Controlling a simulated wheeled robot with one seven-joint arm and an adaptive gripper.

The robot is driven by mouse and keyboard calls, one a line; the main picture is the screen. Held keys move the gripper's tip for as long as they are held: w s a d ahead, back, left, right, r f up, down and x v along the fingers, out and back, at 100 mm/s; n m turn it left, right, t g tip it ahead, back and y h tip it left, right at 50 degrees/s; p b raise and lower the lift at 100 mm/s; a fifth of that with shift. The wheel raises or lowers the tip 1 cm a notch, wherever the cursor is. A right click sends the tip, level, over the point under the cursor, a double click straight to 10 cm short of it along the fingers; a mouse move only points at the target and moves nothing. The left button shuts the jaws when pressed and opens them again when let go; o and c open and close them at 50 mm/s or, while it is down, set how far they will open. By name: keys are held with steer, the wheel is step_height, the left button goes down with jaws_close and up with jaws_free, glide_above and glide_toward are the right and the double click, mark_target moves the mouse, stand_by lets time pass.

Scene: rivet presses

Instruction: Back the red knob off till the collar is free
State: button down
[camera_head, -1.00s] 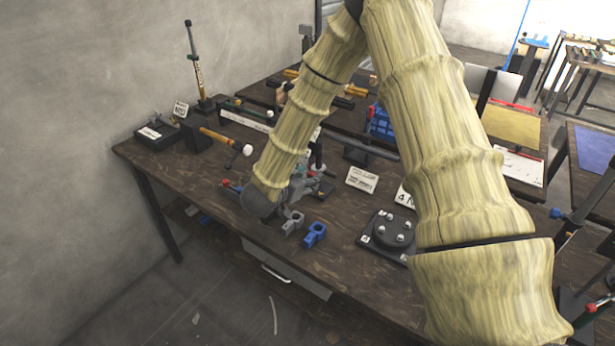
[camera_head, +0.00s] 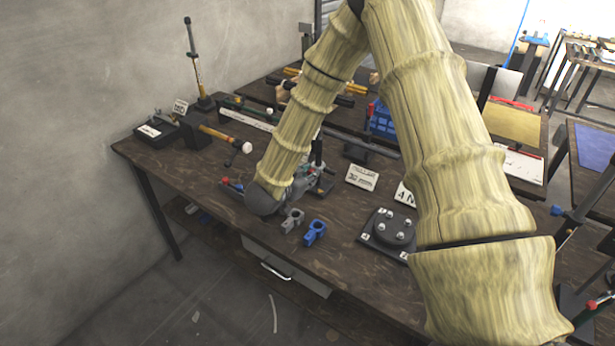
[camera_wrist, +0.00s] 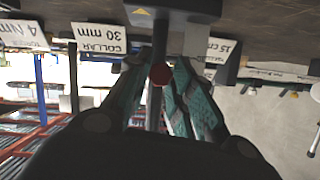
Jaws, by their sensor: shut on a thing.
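In the head view my arm hides most of the gripper (camera_head: 302,184) and the knob. Whether a collar sits in the press under the knob is hidden.
A white sign reading collar 30 mm (camera_wrist: 98,38) stands close by in the wrist view.

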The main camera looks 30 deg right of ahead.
steer(key=shift+m, duration=0.3)
steer(key=c, duration=1.2)
jaws_free()
steer(key=shift+c, duration=0.2)
steer(key=v, duration=1.2)
steer(key=shift+s, duration=0.2)
